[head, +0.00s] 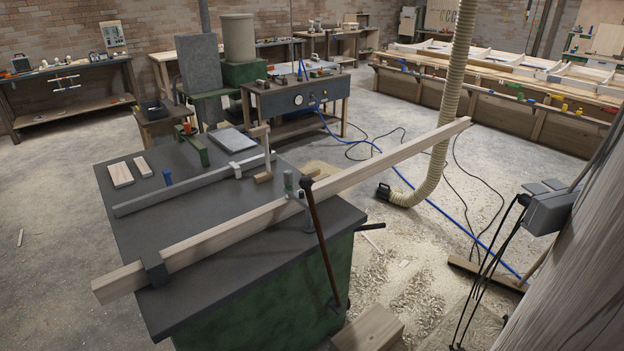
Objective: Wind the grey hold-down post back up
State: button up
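A grey hold-down post (307,217) stands at the right front edge of the dark machine table (235,280), beside a long pale timber beam (225,238). Its foot looks close to or against the beam; I cannot tell if it presses on it. A small grey-green cylinder (289,182) shows at its top. A dark lever with a ball end (318,228) slants down in front of the post and hides part of it. The beam lies across the table and sticks out past both edges. My gripper is not in view.
A dark grey block (153,268) sits at the beam's left end. Shavings cover the floor there. A wooden block (368,330) stands in front; a grey box (550,211) is at right.

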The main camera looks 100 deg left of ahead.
aim_at(287, 178)
jog(key=u, duration=0.6)
jog(key=i, duration=0.15)
jog(key=u, duration=3.15)
jog(key=i, duration=1)
jog(key=z, duration=0.05)
